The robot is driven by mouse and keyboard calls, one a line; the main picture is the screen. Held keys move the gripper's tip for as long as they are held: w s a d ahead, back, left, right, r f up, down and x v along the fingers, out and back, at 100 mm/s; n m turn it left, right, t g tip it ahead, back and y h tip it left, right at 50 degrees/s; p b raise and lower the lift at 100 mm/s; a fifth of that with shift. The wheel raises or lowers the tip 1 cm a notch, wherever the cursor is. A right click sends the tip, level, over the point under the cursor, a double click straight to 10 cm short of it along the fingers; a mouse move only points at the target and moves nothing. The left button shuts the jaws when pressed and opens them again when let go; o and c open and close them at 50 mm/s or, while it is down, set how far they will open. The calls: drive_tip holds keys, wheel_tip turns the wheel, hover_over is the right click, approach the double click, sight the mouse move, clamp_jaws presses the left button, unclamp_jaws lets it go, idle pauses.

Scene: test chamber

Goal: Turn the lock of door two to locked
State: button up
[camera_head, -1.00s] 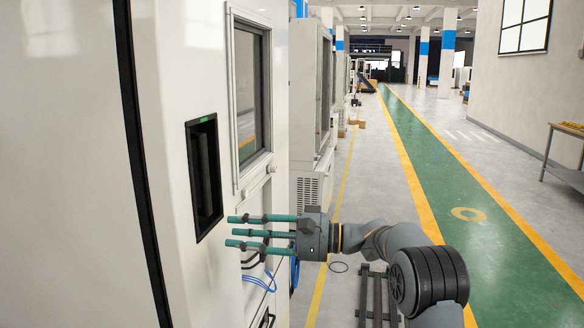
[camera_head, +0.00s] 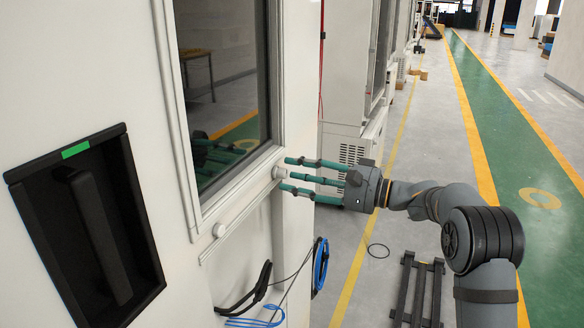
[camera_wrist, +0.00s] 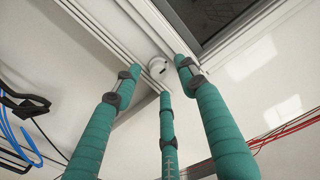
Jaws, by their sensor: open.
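A small round white lock knob (camera_head: 279,172) sits on the frame below the window of the white chamber door (camera_head: 160,264). My gripper (camera_head: 288,174) points at it from the right, its green three-finger tips spread and empty, very close to the knob. In the wrist view the knob (camera_wrist: 157,67) with a dark slot lies between and beyond the fingertips (camera_wrist: 160,78); I cannot tell whether they touch it. A second round knob (camera_head: 219,230) sits lower left on the same frame. Which knob belongs to door two is not marked.
A recessed black door handle (camera_head: 98,234) with a green indicator (camera_head: 75,150) is at the left. Blue and black cables (camera_head: 319,266) hang below my gripper. A dark metal frame (camera_head: 417,290) lies on the floor. The green walkway (camera_head: 530,170) at the right is clear.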

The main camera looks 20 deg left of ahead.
drive_tip(key=shift+s+a+r, duration=0.1)
drive_tip(key=shift+s+a, duration=0.1)
drive_tip(key=shift+a, duration=0.65)
drive_tip(key=shift+w, duration=0.1)
drive_tip(key=c, duration=0.3)
drive_tip(key=c, duration=0.8)
clamp_jaws()
